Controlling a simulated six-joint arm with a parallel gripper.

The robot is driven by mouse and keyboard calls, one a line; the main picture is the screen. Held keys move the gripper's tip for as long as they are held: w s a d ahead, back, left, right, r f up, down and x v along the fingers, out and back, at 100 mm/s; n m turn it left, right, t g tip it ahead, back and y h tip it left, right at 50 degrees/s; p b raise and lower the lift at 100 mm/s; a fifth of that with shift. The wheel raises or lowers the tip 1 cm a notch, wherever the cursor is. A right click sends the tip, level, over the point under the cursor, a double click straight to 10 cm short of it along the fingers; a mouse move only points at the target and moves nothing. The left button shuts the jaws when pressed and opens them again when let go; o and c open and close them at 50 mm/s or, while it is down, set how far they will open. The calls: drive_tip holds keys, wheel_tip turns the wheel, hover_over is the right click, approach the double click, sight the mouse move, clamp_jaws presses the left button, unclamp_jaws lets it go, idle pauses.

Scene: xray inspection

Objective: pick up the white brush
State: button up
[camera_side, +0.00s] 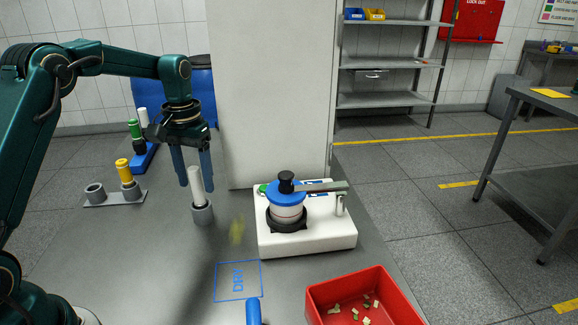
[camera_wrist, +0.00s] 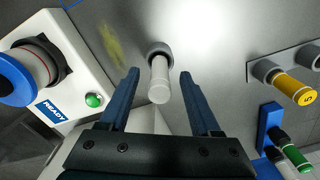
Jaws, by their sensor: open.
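The white brush (camera_side: 195,180) is a white cylinder standing upright in a grey round holder (camera_side: 202,214) on the grey table. In the wrist view the white brush (camera_wrist: 159,82) shows end-on, with the grey holder (camera_wrist: 159,48) behind it. My gripper (camera_side: 195,185) points down at the brush, with its blue fingers at the brush's upper part. In the wrist view my gripper (camera_wrist: 159,73) is open, one finger on each side of the brush, with a visible gap to each finger.
A white device with a blue-topped round part (camera_side: 287,192) stands to the right. A yellow-topped cylinder (camera_side: 124,170) sits in a grey rack at left, with a blue rack (camera_side: 142,157) behind. A red bin (camera_side: 362,298) and blue-outlined square (camera_side: 238,281) are in front.

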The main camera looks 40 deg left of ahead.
sight(200, 202)
drive_tip(key=shift+f, duration=1.5)
clamp_jaws()
drive_tip(key=shift+r, duration=0.1)
